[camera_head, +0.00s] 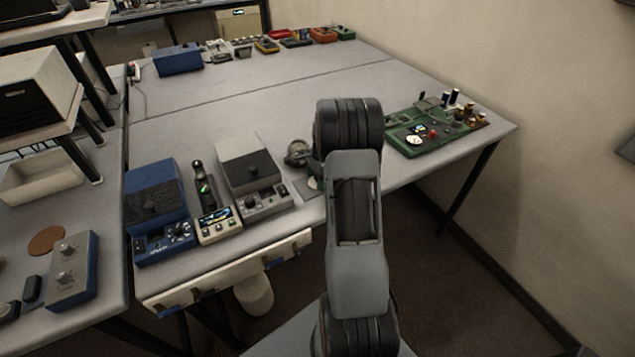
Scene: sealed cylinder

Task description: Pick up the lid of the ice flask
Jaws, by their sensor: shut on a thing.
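I cannot make out the ice flask or its lid for certain in the head view. My arm (355,245) rises through the middle right of the picture and covers part of the bench behind it.
The grey bench (250,105) has a wide clear middle. A blue device (158,210), a slim meter (205,205) and a grey device (252,175) line its front edge. A green board (425,130) with small parts lies at the right. The wall (540,60) bounds the right side.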

